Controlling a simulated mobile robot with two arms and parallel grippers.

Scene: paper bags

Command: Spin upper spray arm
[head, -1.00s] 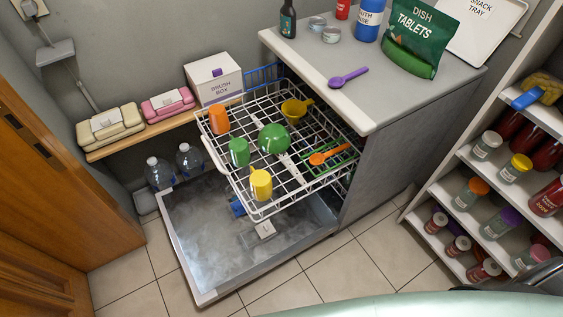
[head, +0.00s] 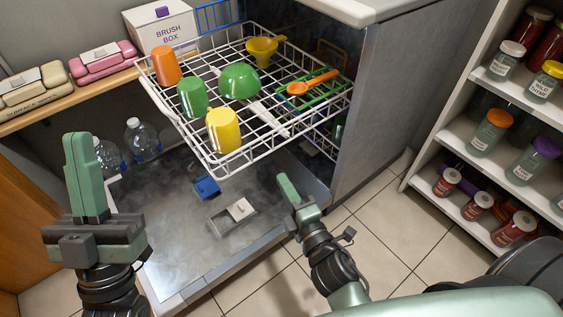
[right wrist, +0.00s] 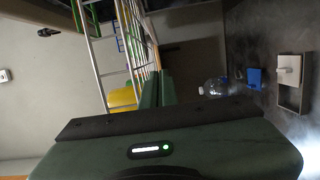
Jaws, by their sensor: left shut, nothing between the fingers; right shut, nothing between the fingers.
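The upper rack (head: 222,178) is a white wire basket pulled out of the dishwasher. The upper spray arm (head: 266,119) shows as a pale grey bar running diagonally at the rack. Its middle is hidden by a green bowl (head: 239,80). My left gripper (head: 80,142) is shut and empty, pointing up to the left of the open door. My right gripper (head: 284,182) is shut and empty, below and right of the rack's front, apart from the spray arm. Its fingers also show in the right wrist view (right wrist: 157,88), beside the rack wires (right wrist: 130,45).
An orange cup (head: 166,65), green cup (head: 192,97), yellow cup (head: 223,131), yellow funnel (head: 264,48) and orange spoon (head: 312,83) sit in the rack. The open door (head: 165,245) lies below. Jar shelves (head: 430,185) stand right; bottles (head: 142,138) stand left.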

